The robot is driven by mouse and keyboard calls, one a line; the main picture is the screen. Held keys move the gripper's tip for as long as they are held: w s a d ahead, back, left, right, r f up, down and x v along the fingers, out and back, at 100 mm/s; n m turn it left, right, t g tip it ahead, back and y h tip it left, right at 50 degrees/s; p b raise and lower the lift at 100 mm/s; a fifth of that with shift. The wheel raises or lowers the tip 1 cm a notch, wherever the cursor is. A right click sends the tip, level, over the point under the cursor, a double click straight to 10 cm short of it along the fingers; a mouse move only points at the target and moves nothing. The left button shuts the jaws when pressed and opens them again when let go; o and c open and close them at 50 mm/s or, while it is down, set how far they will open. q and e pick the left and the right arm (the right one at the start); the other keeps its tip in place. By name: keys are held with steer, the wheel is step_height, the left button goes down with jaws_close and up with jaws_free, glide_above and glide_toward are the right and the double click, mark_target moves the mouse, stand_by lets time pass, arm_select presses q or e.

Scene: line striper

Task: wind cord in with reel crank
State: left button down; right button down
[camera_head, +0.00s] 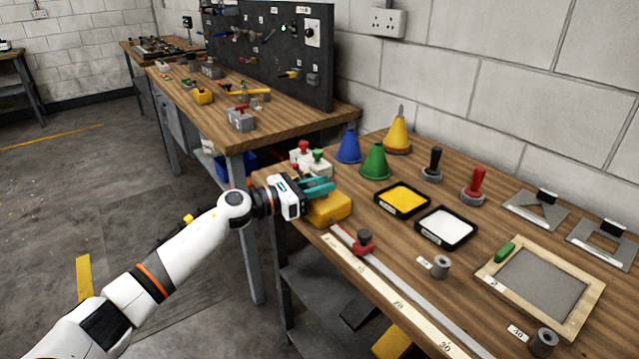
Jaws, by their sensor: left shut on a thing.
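A yellow block-shaped body (329,209), which looks like the cord reel, sits at the near left edge of the right workbench. My left gripper (322,188) reaches in from the left, its teal fingers just above and against the yellow body's top. It is shut on a small part there, which seems to be the reel crank; the fingers hide it. I cannot make out the cord. My right gripper is not in view.
Green (375,162), blue (349,146) and yellow (397,134) cones stand behind. Trays of yellow (402,187) and white (446,215) material lie to the right. A long ruler (395,290) and a metal bar with a red clamp (363,241) run along the front edge.

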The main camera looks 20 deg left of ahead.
arm_select(q)
steer(key=n+t+y+p, duration=0.1)
steer(key=n+y+p, duration=0.1)
steer(key=p, duration=0.3)
steer(key=n+t+y+p, duration=0.2)
steer(key=n+y+p, duration=0.1)
steer(key=y+p, duration=0.2)
steer(key=d+n+t+y+p, duration=0.1)
steer(key=n+t+y+p, duration=0.1)
steer(key=p, duration=0.3)
steer(key=shift+s+r+n+y, duration=0.25)
steer(key=shift+n+y, duration=0.25)
steer(key=shift+y, duration=0.4)
steer(key=n+y+p, duration=0.1)
steer(key=y, duration=0.1)
steer(key=shift+w+f+n+y, duration=0.1)
steer(key=shift+f+n+y, duration=0.05)
steer(key=shift+n+y, duration=0.25)
steer(key=n+y, duration=0.1)
steer(key=y, duration=0.1)
steer(key=shift+d+f+n+y, duration=0.1)
steer(key=shift+d+n+y, duration=0.05)
steer(key=shift+n+y, duration=0.2)
steer(key=shift+n+g+y+b, duration=0.75)
steer(key=shift+n+y, duration=0.8)
steer(key=shift+y, duration=0.9)
steer(key=c, duration=2.2)
jaws_free()
steer(key=shift+n+y, duration=0.3)
